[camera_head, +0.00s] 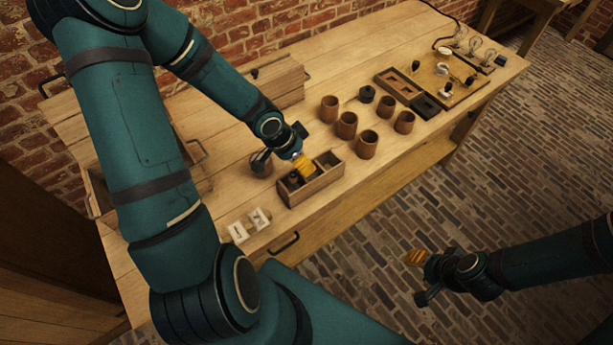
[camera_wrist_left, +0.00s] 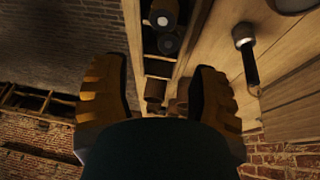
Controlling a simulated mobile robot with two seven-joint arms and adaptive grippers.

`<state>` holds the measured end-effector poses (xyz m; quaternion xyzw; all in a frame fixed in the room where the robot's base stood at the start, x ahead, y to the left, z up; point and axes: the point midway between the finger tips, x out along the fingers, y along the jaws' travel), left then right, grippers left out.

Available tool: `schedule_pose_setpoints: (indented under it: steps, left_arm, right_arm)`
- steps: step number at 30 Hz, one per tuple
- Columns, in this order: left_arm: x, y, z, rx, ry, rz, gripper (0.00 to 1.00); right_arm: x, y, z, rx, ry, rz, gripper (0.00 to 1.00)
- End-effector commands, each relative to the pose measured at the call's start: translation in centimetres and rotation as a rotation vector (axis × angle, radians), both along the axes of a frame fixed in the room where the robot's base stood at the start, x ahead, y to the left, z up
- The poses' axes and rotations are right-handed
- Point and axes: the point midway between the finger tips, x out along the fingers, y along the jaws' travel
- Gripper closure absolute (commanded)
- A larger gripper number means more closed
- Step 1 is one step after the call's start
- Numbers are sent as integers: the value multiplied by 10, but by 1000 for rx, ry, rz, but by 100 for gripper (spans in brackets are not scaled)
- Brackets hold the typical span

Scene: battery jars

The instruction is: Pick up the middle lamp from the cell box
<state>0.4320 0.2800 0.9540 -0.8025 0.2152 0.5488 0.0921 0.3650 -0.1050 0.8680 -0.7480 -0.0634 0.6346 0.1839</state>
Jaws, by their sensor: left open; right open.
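The wooden cell box (camera_head: 325,184) stands near the table's front edge, with dark round-topped pieces in it. In the left wrist view, an open box (camera_wrist_left: 133,30) holds dark cylinders (camera_wrist_left: 168,43) with pale tops. I cannot tell whether any is a lamp. Clear glass lamps (camera_head: 475,45) stand in a row at the table's far right end. My left gripper (camera_head: 303,165) is over the cell box and hides part of it. Its fingers are apart in the left wrist view (camera_wrist_left: 158,85), with nothing clearly between them. My right gripper (camera_head: 420,259) is open and empty, off the table's front side.
Several brown cups (camera_head: 346,125) and a dark lidded piece (camera_head: 367,94) stand right of the box. A wooden tray (camera_head: 404,88) and a board (camera_head: 440,72) lie farther right. White cards (camera_head: 249,225) lie at the front left. A wooden chest (camera_head: 279,82) stands behind.

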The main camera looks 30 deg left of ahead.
Motion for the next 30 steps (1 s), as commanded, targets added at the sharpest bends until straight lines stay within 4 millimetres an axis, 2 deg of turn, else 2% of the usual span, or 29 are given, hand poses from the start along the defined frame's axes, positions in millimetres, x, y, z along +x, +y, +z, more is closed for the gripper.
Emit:
schedule_pose_setpoints:
  steps: [5, 12, 15, 25, 29, 30]
  left_arm:
    - [3, -2, -9, -1, -1, -1, 40]
    - [16, -4, -43, -1, 0, -1, 40]
    - [19, -6, -50, 0, 0, -2, 40]
    - [20, -7, -51, 0, -1, 0, 38]
    - [20, -7, -51, 0, 0, 0, 84]
    - [20, -7, -51, 0, 0, 0, 98]
  right_arm:
    - [0, 0, -7, -1, -1, 0, 53]
    - [0, 1, -30, -5, 1, -1, 53]
    - [0, 1, -36, -7, 1, -1, 53]
    - [1, 2, -36, -7, 1, -1, 53]
    - [1, 2, -36, -7, 1, 0, 53]
    - [1, 2, -36, -7, 1, 0, 53]
